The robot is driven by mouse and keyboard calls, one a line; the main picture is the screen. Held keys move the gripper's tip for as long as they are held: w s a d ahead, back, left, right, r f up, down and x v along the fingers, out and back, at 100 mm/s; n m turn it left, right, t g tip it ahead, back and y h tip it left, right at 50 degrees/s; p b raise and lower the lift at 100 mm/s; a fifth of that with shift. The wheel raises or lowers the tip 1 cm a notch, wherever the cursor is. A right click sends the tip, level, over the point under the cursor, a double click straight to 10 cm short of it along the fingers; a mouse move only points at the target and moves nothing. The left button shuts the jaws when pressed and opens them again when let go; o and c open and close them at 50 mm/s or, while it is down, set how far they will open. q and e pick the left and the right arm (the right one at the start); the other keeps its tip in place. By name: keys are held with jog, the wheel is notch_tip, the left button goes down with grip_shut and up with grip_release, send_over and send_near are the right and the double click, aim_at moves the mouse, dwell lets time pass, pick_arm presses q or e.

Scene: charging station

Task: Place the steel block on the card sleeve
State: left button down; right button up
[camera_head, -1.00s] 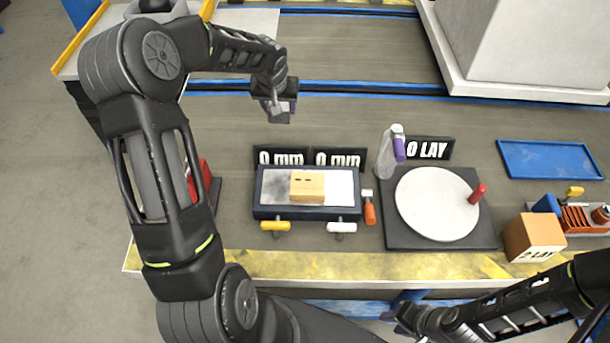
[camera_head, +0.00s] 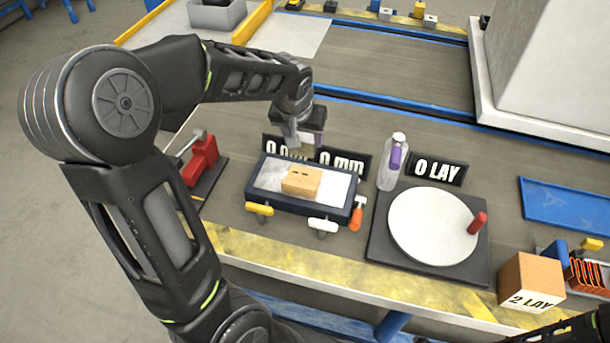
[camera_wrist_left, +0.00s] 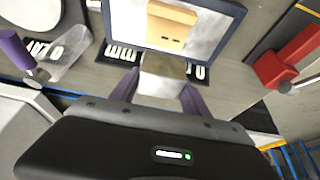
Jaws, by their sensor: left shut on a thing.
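The card sleeve (camera_head: 302,181) is a tan cardboard piece with dark slots, lying on the pale plate of a dark-framed fixture (camera_head: 330,213). It also shows at the top of the left wrist view (camera_wrist_left: 170,27). My left gripper (camera_head: 301,146) is just behind the fixture, above the number signs, apart from the sleeve. It is shut on the steel block, a grey-beige metallic block (camera_wrist_left: 165,73) seen between its fingers in the left wrist view. The block is mostly hidden in the head view. My right gripper is out of the frame.
Number signs (camera_head: 343,163) stand behind the fixture. A bottle with a purple part (camera_head: 392,165) and a white turntable (camera_head: 432,226) stand to its right. A red clamp (camera_head: 201,158) stands left. A cardboard box (camera_head: 531,279) and blue tray (camera_head: 568,204) are farther right.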

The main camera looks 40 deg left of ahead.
pick_arm(q)
jog(key=b, duration=0.1)
send_over(306, 171)
jog(key=s, duration=0.2)
jog(key=shift+w+d+f, duration=0.1)
jog(key=shift+d+f, duration=0.05)
jog(key=shift+f, duration=1.4)
jog(key=shift+d+f, duration=0.15)
jog(key=shift+f, duration=1.4)
jog(key=shift+f+b, duration=0.65)
jog(key=shift+f, duration=1.25)
jog(key=shift+f, duration=0.2)
jog(key=c, duration=0.5)
grip_release()
